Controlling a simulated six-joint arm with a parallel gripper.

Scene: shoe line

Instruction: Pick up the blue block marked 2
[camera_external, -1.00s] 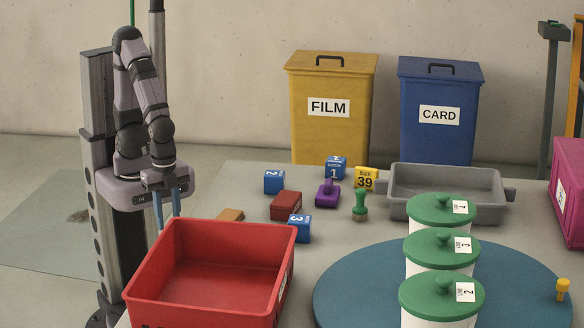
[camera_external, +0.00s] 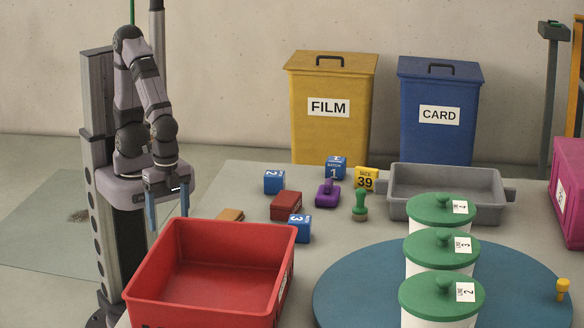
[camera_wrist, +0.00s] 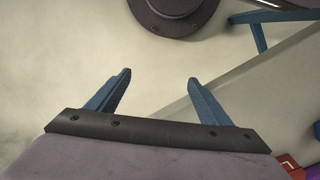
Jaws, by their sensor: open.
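The blue block marked 2 (camera_external: 274,182) sits on the grey table, left of the blue block marked 1 (camera_external: 336,167) and behind the dark red block (camera_external: 286,205). Another blue block marked 3 (camera_external: 299,228) stands nearer the red bin. My gripper (camera_external: 169,218) hangs left of the blocks, behind the red bin's left side, apart from all of them. Its two blue fingers are spread and empty. In the wrist view the open fingers (camera_wrist: 158,80) point over bare floor, and no blue block marked 2 can be made out there.
The red bin (camera_external: 148,272) stands at the front left. A purple stamp (camera_external: 327,194), a green stamp (camera_external: 360,206) and a yellow size 39 block (camera_external: 366,179) stand right of the block. A grey tray (camera_external: 450,209) and green-lidded tubs lie farther right.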

